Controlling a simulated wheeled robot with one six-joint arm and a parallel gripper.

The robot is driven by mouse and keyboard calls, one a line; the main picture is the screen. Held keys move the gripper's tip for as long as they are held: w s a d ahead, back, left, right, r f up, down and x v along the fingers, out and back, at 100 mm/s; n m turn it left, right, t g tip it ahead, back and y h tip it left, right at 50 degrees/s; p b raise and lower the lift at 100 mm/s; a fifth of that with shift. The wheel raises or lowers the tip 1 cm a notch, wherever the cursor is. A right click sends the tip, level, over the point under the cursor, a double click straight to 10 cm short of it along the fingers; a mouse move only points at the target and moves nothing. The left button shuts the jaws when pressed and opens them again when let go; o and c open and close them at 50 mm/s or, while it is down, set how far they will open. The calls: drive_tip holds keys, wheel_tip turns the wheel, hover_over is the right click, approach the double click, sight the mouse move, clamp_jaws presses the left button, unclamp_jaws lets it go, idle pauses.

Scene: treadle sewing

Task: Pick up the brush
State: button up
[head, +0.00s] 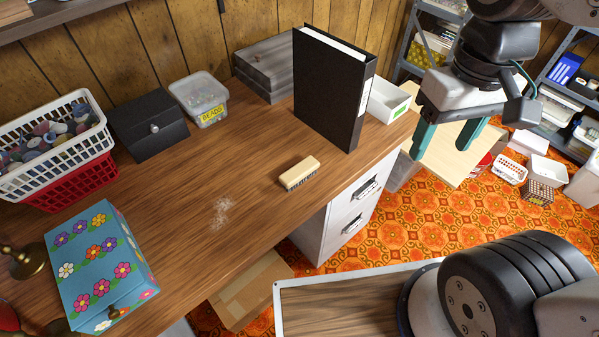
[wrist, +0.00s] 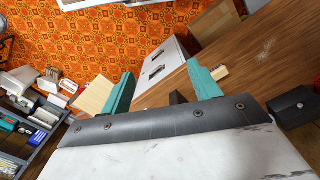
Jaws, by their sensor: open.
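The brush (head: 299,173) is a small block with a pale wooden back and dark bristles. It lies on the brown wooden desk (head: 190,215), near its front edge, in front of the black binder. My gripper (head: 448,150) has teal fingers that stand apart and hold nothing. It hangs to the right of the desk edge and the binder, away from the brush. In the wrist view my gripper (wrist: 163,88) spreads its fingers, and part of the brush (wrist: 220,72) shows just beyond the right finger, which hides some of it.
A black binder (head: 328,90) stands upright between my gripper and the desk's back. A white open box (head: 388,101) is behind it. A beads tub (head: 199,97), a black box (head: 149,124) and a flowered box (head: 101,268) are farther left. Pale dust (head: 222,212) lies left of the brush.

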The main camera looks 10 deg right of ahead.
drive_tip(key=w+a+f+m+g, duration=0.1)
drive_tip(key=w+a+f+g, duration=0.1)
drive_tip(key=w+a+f, duration=0.55)
drive_tip(key=m+t, duration=0.2)
drive_tip(key=m, duration=0.7)
hover_over(300, 169)
drive_tip(key=s, duration=0.2)
drive_tip(key=f, duration=1.2)
drive_tip(key=shift+w+d+f, duration=0.2)
drive_tip(key=shift+d+f, duration=0.05)
drive_tip(key=shift+d, duration=0.15)
drive_tip(key=shift+w+a+m, duration=0.25)
drive_tip(key=shift+w+m, duration=0.2)
drive_tip(key=shift+m, duration=0.55)
drive_tip(key=shift+w+a+f, duration=0.1)
drive_tip(key=shift+w+f, duration=0.1)
drive_tip(key=shift+f, duration=1.75)
drive_tip(key=shift+w+a+f, duration=0.1)
drive_tip(key=shift+w+f, duration=0.05)
drive_tip(key=shift+f, duration=1.75)
drive_tip(key=c, duration=1.2)
drive_tip(key=shift+o, duration=0.2)
drive_tip(key=shift+r, duration=0.1)
